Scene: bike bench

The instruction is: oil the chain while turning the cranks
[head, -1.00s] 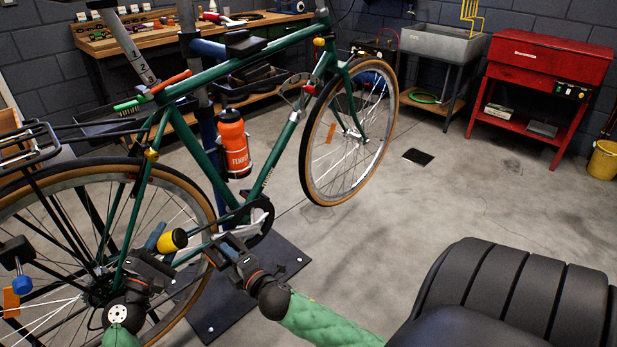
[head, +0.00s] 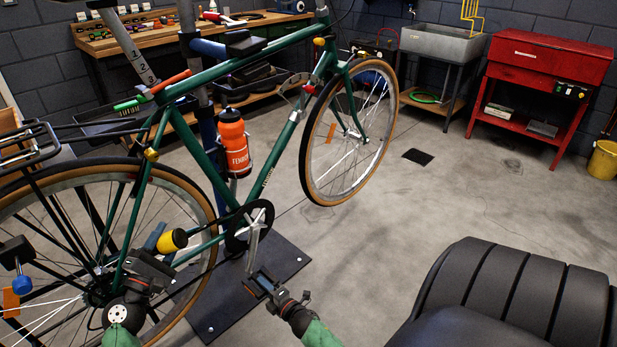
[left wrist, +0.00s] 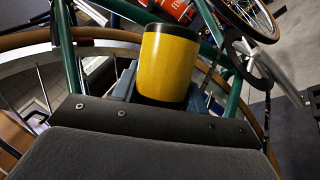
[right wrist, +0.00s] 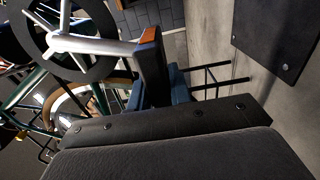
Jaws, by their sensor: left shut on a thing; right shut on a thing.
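The green bike (head: 222,173) hangs over a dark floor plate. My left gripper (head: 157,240) is shut on a yellow oil bottle with a black end (head: 173,240). The bottle is near the lower chain stay, between the rear wheel hub and the chainring (head: 266,213); it also fills the middle of the left wrist view (left wrist: 168,62). I cannot see any oil or the bottle's tip. My right gripper (head: 263,285) is shut on the pedal, which shows with an orange reflector in the right wrist view (right wrist: 150,65). The silver crank (head: 252,245) points downward.
The rear wheel (head: 190,190) is close to my left gripper. A dark floor plate (head: 285,258) lies below the pedal. An orange bottle (head: 233,146) sits on the frame. A black seat (head: 500,290) is at lower right. Open floor lies to the right.

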